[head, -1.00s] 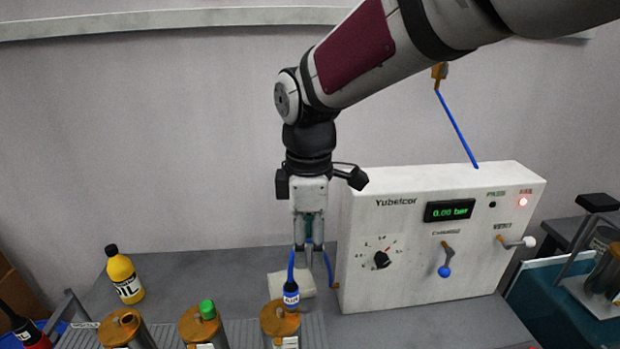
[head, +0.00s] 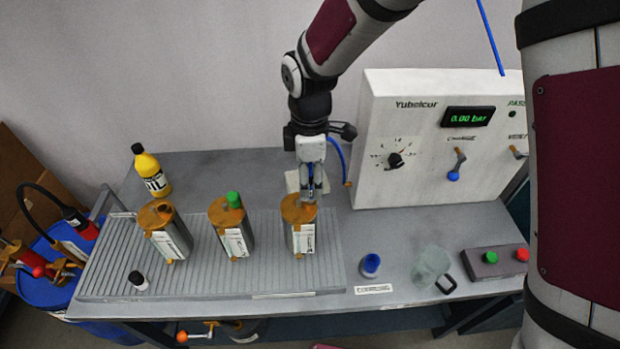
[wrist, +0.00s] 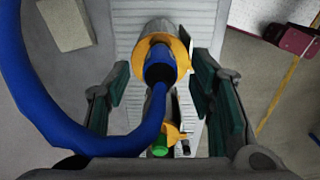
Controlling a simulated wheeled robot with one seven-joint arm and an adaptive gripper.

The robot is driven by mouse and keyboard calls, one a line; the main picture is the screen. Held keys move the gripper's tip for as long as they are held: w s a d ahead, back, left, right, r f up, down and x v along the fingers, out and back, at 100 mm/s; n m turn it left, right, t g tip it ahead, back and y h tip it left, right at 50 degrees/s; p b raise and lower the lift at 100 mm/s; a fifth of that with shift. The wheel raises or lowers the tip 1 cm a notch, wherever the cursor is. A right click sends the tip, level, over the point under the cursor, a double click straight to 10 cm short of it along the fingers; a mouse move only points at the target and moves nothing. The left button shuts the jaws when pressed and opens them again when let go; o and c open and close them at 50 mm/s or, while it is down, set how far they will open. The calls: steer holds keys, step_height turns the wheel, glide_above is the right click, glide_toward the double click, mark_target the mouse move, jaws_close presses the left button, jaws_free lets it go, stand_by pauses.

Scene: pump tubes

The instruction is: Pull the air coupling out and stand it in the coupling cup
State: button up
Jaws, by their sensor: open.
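The blue air coupling (wrist: 160,66) sits in the orange top of the rightmost pump tube (head: 302,240), its hose curving off to the left in the wrist view. My gripper (head: 309,196) is over that tube's top. In the wrist view its fingers are open, one on each side of the coupling and hose, with gaps visible. In the head view my gripper largely hides the coupling. The coupling cup (head: 370,266), a small blue-rimmed cup, stands empty-looking on the bench to the right, behind a label reading COUPLING (head: 373,289).
Two more tubes stand left on the ribbed tray (head: 205,282): one plain (head: 168,235), one green-capped (head: 233,230). The white test box (head: 425,170) reads 0.00 bar. A clear mug (head: 431,267) and a button box (head: 495,262) lie right of the cup. An oil bottle (head: 150,172) stands behind.

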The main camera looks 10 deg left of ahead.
steer(key=shift+f, duration=1)
jaws_close()
steer(key=c, duration=1)
jaws_free()
jaws_close()
steer(key=shift+r, duration=0.75)
steer(key=shift+r+p, duration=0.6)
steer(key=shift+r, duration=1.3)
